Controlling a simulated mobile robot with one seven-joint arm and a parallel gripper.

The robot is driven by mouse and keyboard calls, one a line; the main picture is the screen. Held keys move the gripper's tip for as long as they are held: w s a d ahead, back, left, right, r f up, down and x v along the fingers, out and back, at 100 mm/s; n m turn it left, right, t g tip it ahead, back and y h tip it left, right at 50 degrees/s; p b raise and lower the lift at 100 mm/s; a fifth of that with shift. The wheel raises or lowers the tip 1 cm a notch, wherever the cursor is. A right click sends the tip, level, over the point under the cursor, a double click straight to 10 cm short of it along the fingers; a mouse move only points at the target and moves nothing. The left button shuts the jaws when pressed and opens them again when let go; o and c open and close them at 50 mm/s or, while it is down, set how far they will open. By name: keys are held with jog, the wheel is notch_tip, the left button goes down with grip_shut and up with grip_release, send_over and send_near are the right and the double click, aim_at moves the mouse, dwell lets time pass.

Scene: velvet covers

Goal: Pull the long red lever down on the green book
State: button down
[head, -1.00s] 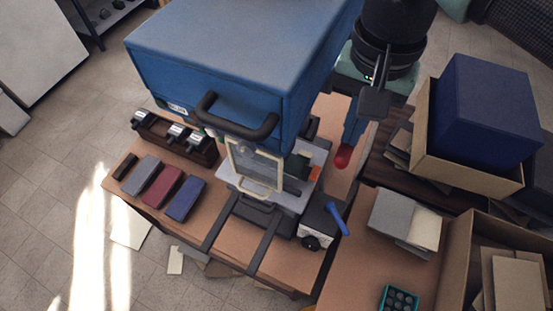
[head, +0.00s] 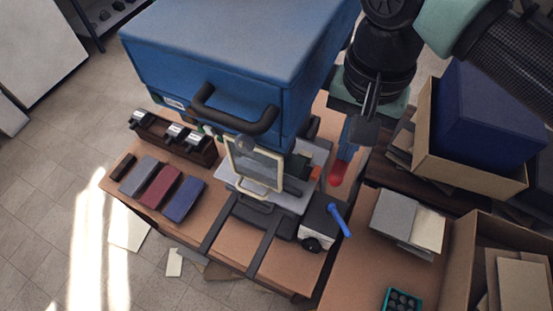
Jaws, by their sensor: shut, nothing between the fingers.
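A large blue machine (head: 225,50) with a dark front handle (head: 235,120) stands on the brown table. A lever with a blue shaft (head: 351,137) and a rounded red end (head: 338,173) hangs at its right side, pointing down. A small dark green piece (head: 299,166), perhaps the book, shows partly under the machine behind a cream-framed panel (head: 256,165); most of it is hidden. My gripper (head: 364,130) is shut and empty, pointing down just above and right of the lever's shaft. I cannot tell whether it touches the shaft.
Grey, red and blue covers (head: 183,201) lie at the table's left, before a dark rack (head: 172,139). A cardboard box (head: 462,178) holding a dark blue block (head: 490,118) stands to the right.

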aim_at(340, 167)
jog(key=shift+s+f+b, duration=0.15)
jog(key=shift+f+b, duration=0.15)
jog(key=shift+f, duration=0.6)
jog(key=shift+a+f, duration=0.1)
jog(key=shift+f+b, duration=0.45)
jog(key=shift+f, duration=1.05)
jog(key=shift+f+b, duration=0.15)
jog(key=shift+b, duration=0.2)
jog(key=shift+f+b, duration=0.5)
jog(key=shift+f, duration=0.6)
jog(key=shift+w+f, duration=0.2)
jog(key=shift+f, duration=0.3)
